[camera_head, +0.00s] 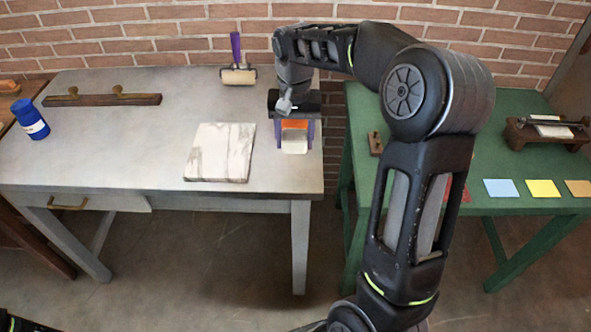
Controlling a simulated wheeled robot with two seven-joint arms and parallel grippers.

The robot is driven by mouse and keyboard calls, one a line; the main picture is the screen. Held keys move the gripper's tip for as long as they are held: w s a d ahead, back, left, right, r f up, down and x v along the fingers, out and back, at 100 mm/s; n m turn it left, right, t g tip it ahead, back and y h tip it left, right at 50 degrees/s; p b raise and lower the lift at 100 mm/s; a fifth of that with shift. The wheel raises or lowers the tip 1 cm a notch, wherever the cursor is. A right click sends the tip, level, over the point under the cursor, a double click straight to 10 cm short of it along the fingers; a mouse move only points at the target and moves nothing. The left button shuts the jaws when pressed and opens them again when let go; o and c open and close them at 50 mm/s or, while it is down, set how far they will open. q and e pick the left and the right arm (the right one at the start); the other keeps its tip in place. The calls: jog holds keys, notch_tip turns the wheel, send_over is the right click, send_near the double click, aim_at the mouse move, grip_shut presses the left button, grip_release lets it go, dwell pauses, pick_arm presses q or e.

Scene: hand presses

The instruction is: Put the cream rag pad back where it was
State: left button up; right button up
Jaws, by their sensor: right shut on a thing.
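My right gripper (294,138) is over the right end of the grey table (130,165), pointing down. It is shut on a small cream piece (294,145), which looks like the cream rag pad. The pad shows low between the two purplish fingers, below an orange patch. Most of it is hidden by the gripper, and I cannot tell whether it touches the tabletop. My left gripper is out of view.
A pale veined slab (220,152) lies left of the gripper. A purple-handled roller (237,72), a brown knobbed bar (100,99) and a blue jar (30,118) stand behind or left. The green table (520,225) holds coloured cards (543,189) and a small press (547,132).

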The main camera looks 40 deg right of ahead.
send_over(295, 173)
notch_tip(295, 173, down, 6)
jog(key=shift+r+p, duration=0.2)
jog(key=shift+p, duration=0.1)
jog(key=shift+f, duration=1.85)
jog(key=shift+f, duration=0.2)
jog(key=o, duration=1.3)
jog(key=shift+r, duration=0.1)
notch_tip(295, 173, up, 12)
jog(key=shift+r, duration=0.15)
